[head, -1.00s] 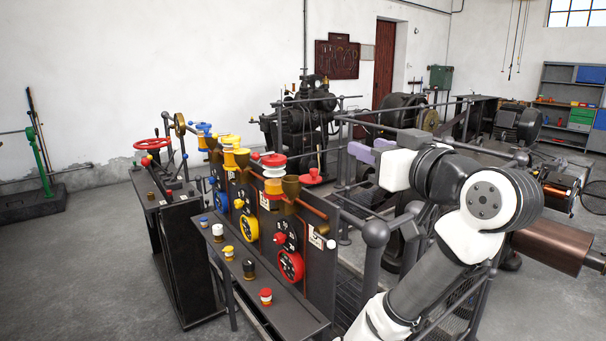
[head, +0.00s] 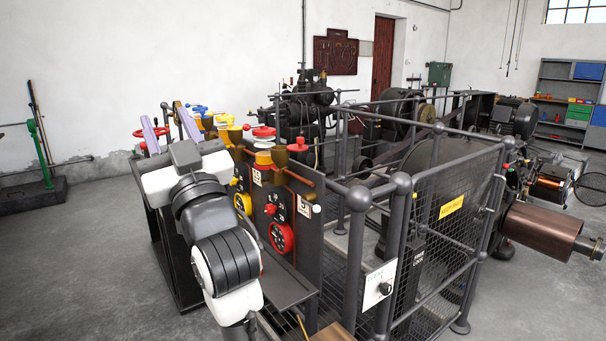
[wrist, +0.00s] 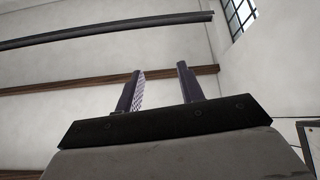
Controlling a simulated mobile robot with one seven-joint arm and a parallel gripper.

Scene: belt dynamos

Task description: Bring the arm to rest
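My gripper (head: 168,130) is raised at the left in the head view, in front of the control panel (head: 313,225) with its red and yellow handwheels. Its two purple-grey fingers point up and stand apart with nothing between them. In the wrist view the fingers (wrist: 158,88) are also spread and empty against the pale wall. My white and black arm hides the left part of the panel and much of the shelf in front of it.
A railing with mesh (head: 445,235) and a yellow sign (head: 451,207) encloses machinery to the right of the panel. A copper-coloured cylinder (head: 540,230) juts out at the right. A green stand (head: 40,155) is at the far left. Open floor lies at the left.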

